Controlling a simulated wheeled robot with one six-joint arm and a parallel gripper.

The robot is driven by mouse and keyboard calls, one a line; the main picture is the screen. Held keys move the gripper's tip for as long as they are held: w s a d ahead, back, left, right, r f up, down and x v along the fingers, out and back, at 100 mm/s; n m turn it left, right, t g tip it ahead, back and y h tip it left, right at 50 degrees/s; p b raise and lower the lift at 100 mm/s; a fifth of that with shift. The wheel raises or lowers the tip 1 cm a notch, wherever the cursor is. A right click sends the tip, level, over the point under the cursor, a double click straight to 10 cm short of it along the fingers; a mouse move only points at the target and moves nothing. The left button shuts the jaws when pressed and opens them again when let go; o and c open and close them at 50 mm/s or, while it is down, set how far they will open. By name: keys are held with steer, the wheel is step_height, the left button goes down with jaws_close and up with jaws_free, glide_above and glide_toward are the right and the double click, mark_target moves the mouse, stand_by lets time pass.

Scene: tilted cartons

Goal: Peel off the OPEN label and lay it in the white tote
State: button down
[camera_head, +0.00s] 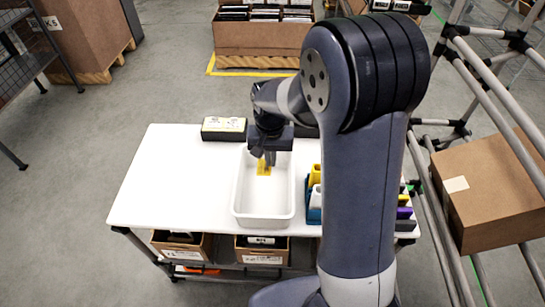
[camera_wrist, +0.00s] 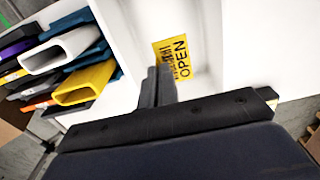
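The OPEN label (camera_wrist: 181,58) is a small yellow piece with black print. In the wrist view it is at the fingertips, and a finger hides its lower left corner. In the head view the label (camera_head: 263,168) shows yellow inside the outline of the white tote (camera_head: 264,217), at the far half. My gripper (camera_head: 269,158) points down over the tote. Its dark fingers (camera_wrist: 158,80) are close together and appear shut on the label's edge. I cannot tell whether the label touches the tote's floor. The tote holds nothing else that I can see.
A dark carton with a pale yellow top (camera_head: 224,124) stands behind the tote on the white table (camera_head: 165,180). Right of the tote is a rack with yellow and white holders (camera_head: 315,185), partly behind my arm. The table's left side is clear.

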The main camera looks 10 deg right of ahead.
steer(key=shift+f+b, duration=5.15)
steer(key=shift+f, duration=1.7)
steer(key=shift+f, duration=0.3)
steer(key=c, duration=1.6)
jaws_free()
steer(key=shift+r, duration=0.1)
step_height(320, 180, up, 11)
steer(key=shift+f+p, duration=0.15)
steer(key=shift+p, duration=0.5)
step_height(320, 180, up, 8)
steer(key=p, duration=0.7)
steer(key=shift+f, duration=0.1)
